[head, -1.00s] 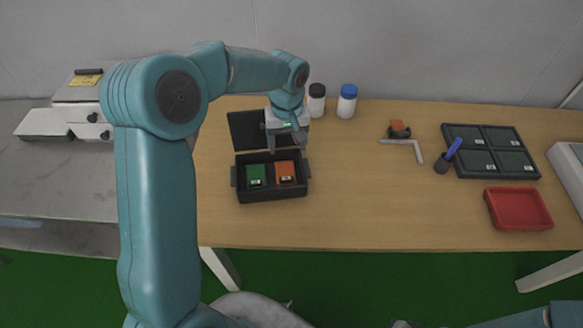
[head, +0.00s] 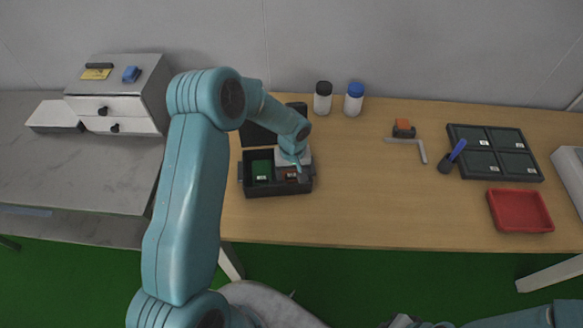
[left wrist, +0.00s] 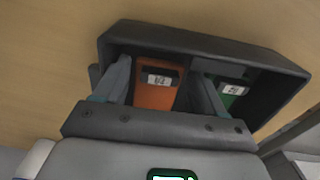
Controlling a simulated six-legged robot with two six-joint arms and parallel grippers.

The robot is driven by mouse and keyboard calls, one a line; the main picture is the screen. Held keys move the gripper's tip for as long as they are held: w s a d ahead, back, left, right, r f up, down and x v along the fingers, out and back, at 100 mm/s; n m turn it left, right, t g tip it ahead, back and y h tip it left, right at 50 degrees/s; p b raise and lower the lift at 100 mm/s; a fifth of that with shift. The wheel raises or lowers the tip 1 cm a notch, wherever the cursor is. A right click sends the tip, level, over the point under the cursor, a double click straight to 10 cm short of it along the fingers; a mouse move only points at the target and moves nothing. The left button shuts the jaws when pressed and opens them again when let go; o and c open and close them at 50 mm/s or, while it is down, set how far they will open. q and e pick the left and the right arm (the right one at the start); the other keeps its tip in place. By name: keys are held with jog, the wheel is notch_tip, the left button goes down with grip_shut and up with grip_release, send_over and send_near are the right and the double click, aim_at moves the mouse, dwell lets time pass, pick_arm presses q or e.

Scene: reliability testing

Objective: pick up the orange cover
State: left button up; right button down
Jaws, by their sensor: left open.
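The orange cover (left wrist: 155,92) is a labelled orange piece inside a black open box (head: 279,189), in the compartment beside a green labelled piece (head: 262,170). In the head view my left gripper (head: 298,171) hides most of the orange cover, and only a small reddish part with a label shows. In the left wrist view my left gripper (left wrist: 164,90) is open, with one finger on each side of the orange cover. I cannot tell whether the fingers touch it. The green piece (left wrist: 228,92) lies outside the right finger.
Two bottles (head: 322,98) stand behind the box. The table's middle is clear.

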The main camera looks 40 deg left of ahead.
pick_arm(q)
jog(key=shift+a+f, duration=0.1)
jog(key=shift+f, duration=0.5)
jog(key=shift+s, duration=0.1)
jog(key=c, duration=0.7)
jog(key=shift+r, duration=0.1)
